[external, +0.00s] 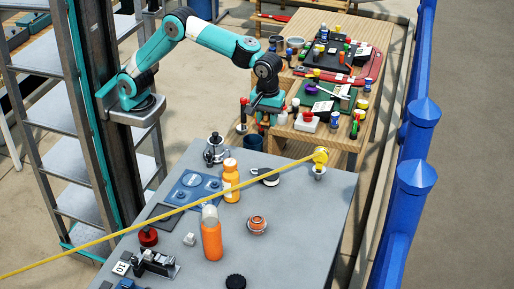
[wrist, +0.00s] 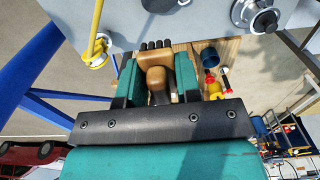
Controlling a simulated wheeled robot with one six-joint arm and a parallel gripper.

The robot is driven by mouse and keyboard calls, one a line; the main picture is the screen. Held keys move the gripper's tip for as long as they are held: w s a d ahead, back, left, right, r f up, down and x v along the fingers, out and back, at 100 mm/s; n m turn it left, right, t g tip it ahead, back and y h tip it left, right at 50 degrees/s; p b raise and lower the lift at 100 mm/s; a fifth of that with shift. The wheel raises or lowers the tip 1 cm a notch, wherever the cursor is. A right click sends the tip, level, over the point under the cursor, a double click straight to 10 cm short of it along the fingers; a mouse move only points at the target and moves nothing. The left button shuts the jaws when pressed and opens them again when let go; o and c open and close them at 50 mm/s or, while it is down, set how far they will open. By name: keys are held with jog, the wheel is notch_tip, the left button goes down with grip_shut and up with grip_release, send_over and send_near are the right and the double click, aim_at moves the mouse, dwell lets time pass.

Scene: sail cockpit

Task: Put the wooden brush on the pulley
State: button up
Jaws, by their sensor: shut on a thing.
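My gripper (wrist: 156,76) is shut on the wooden brush (wrist: 155,72), whose brown body and dark bristles show between the teal fingers in the wrist view. In the external view my gripper (external: 266,112) hangs beyond the far edge of the grey table, and the brush is hard to make out there. A small black and white piece (external: 266,177), which looks like the pulley, lies on the grey table towards the far edge. It is partly cut off at the top of the wrist view (wrist: 163,4). The gripper is apart from it.
The grey table (external: 180,265) bears orange bottles (external: 211,240), a metal winch (external: 215,149) and other small parts. A yellow line crosses it to a yellow fitting (external: 320,157). A crowded wooden bench (external: 340,133) stands behind. A blue railing (external: 410,180) runs along the right.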

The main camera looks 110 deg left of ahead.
aim_at(267, 173)
jog(key=f, duration=0.6)
jog(key=f+p, duration=0.1)
jog(key=f, duration=0.6)
jog(key=f+p, duration=0.1)
jog(key=f, duration=0.6)
jog(key=shift+a, duration=0.4)
jog(key=shift+f, duration=0.2)
jog(key=o, duration=0.9)
jog(key=shift+r, duration=0.1)
